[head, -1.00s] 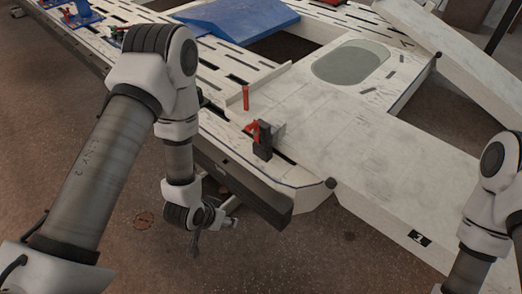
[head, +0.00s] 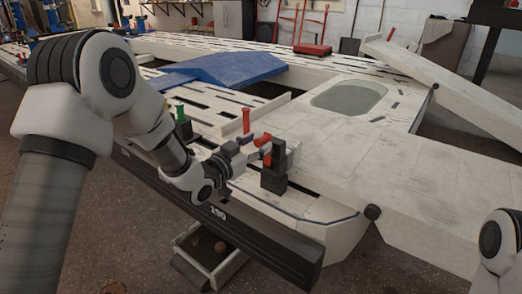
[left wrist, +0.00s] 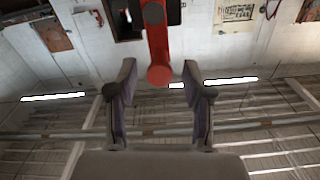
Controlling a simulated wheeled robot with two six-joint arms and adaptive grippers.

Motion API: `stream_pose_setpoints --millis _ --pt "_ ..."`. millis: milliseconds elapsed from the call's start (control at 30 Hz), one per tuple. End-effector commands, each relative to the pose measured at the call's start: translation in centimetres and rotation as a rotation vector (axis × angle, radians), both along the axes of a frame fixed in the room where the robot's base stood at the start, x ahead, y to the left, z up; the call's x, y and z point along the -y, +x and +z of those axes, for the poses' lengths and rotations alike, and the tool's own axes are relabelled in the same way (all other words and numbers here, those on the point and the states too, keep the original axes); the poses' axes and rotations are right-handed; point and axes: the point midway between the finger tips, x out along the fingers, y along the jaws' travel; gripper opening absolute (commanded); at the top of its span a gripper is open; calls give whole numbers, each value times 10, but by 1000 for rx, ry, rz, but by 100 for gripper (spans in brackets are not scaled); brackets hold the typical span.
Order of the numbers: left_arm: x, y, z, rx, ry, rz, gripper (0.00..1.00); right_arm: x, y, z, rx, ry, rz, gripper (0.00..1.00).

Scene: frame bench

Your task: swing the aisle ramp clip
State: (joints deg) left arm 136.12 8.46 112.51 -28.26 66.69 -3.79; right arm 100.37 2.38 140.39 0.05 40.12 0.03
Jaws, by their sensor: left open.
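The ramp clip is a dark upright block (head: 274,172) with a short red lever (head: 266,158), on the near edge of the white frame bench. My left gripper (head: 258,148) is beside the lever, just left of the block. In the left wrist view the red lever (left wrist: 157,40) comes down from the top, its round end between the two open fingers (left wrist: 160,82). There is a gap on both sides, and the fingers are not closed on it. My right arm shows at the lower right edge, but its gripper is out of view.
A red upright handle (head: 246,121) and a green one (head: 180,114) stand behind my left gripper. A blue ramp panel (head: 225,68) lies farther back. A white ramp plank (head: 440,82) slopes at the right. An open tray (head: 222,262) is below the dark rail.

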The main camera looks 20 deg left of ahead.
Motion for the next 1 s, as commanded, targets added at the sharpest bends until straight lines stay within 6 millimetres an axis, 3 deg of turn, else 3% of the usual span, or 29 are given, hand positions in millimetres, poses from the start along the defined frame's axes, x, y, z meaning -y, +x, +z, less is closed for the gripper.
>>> stream_pose_setpoints --millis 167,400,567,1000 --pt "8 21 -2 0 0 0 50 0 1 -11 2 0 -2 40" --pt "8 24 -1 -3 -1 1 50 0 1 -10 2 0 -2 40" --pt "8 23 -1 -3 -1 1 0 0 1 -10 2 0 -2 40" --pt "6 24 1 -15 -35 1 0 0 0 -2 1 0 -1 40"
